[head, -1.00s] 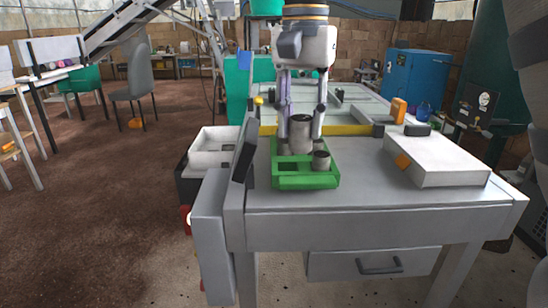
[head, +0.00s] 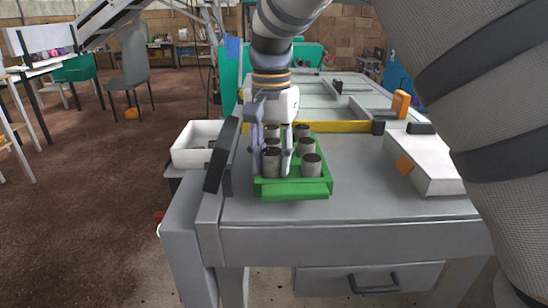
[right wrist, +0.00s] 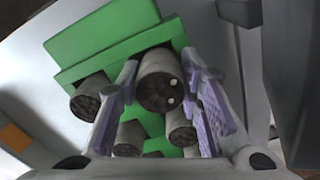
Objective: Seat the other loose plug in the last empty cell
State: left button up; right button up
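The green tray (head: 293,190) stands near the front left of the grey table, with dark-topped grey plugs in its cells. My right gripper (head: 273,172) points down over the tray's front-left corner, shut on a grey plug (head: 271,163). Its top stands a little higher than that of the front-right plug (head: 311,167). In the right wrist view the held plug (right wrist: 158,80) is between the purple finger pads, and the front-right plug (right wrist: 90,97) is beside it. The held plug's base is hidden, so I cannot tell if it touches the cell floor. My left gripper is out of view.
A white bin (head: 195,147) stands left of the table behind a dark upright panel (head: 222,155). A yellow bar (head: 340,127) crosses the table behind the tray. A white box (head: 430,165) lies at the right. The tabletop between tray and box is clear.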

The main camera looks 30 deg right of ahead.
aim_at(271, 151)
jog(key=shift+o, duration=1.1)
jog(key=shift+w, duration=0.2)
jog(key=shift+s+r, duration=0.15)
jog(key=shift+s, duration=0.05)
jog(key=shift+w+r, duration=0.15)
jog(key=shift+r, duration=0.15)
notch_tip(271, 151, up, 11)
jog(key=shift+r+b, duration=0.2)
jog(key=shift+b, duration=0.15)
